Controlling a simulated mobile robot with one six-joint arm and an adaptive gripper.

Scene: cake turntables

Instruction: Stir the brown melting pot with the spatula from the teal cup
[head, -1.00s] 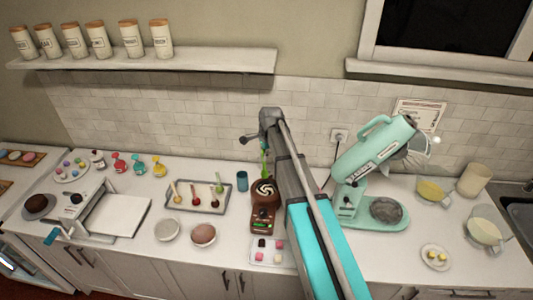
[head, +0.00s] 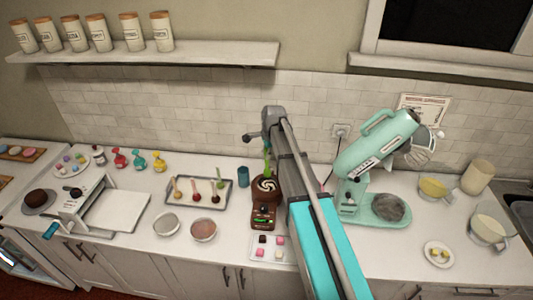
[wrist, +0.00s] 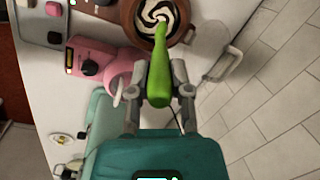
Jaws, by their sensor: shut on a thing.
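The brown melting pot (head: 257,197) stands on the counter left of my arm, with a dark and white swirl in its bowl. The green spatula (head: 267,165) stands above it, its lower end at the swirl. In the wrist view my gripper (wrist: 158,92) is shut on the green handle of the spatula (wrist: 159,72), which reaches into the bowl of the brown pot (wrist: 184,30). The tip's depth in the swirl is hidden. The teal cup (head: 243,176) stands just left of the pot with nothing seen in it.
A tray of dipped sticks (head: 173,199) lies left of the cup. A plate of small pink and dark sweets (head: 285,254) is in front of the pot. The mint stand mixer (head: 372,215) stands right of my arm. A pink appliance (wrist: 88,58) shows in the wrist view.

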